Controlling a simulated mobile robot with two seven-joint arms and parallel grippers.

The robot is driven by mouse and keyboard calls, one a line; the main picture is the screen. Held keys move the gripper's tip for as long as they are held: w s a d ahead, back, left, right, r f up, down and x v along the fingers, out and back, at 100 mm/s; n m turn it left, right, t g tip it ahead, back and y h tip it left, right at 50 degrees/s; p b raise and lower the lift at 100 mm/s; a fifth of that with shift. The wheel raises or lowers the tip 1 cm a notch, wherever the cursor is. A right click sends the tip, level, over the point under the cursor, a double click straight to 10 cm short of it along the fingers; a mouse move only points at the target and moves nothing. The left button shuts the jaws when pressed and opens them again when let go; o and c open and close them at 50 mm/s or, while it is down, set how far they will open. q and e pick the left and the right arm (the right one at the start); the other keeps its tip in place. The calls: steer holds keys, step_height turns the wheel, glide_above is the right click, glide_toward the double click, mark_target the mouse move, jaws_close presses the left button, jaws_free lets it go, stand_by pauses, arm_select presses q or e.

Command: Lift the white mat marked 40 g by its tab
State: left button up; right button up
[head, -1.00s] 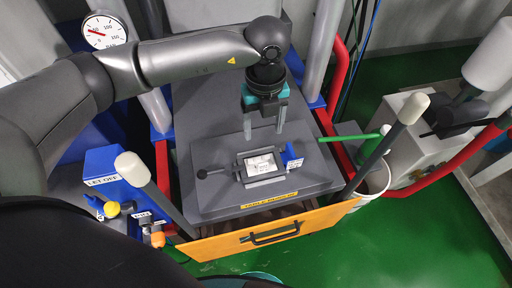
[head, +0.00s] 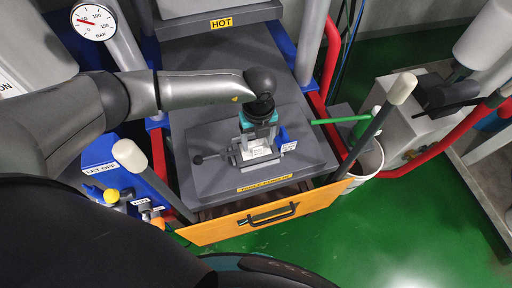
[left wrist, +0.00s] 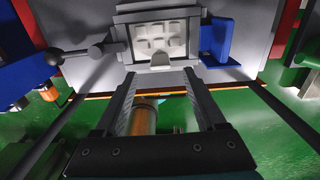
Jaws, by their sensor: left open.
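The white mat (head: 256,148) lies in a small dark metal frame (head: 236,160) on the grey table; its mark is not legible. In the left wrist view the mat (left wrist: 162,38) shows a grid of raised pads, and its pale tab (left wrist: 159,60) sticks out at the near edge. My left gripper (head: 259,144) is over the frame, pointing down. In the left wrist view its two fingers (left wrist: 160,82) are apart, one each side of the tab's line, with nothing between them. I cannot tell the remaining height. My right gripper is not in view.
A black-knobbed lever (head: 199,159) is left of the frame and a blue block (head: 284,138) right of it. An orange panel with a black handle (head: 268,215) closes the front, with pale-tipped posts at both sides. A green rod (head: 338,120) reaches in from the right.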

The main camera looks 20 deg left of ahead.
mark_target(255, 145)
arm_select(q)
steer(key=shift+f, duration=1.35)
jaws_close()
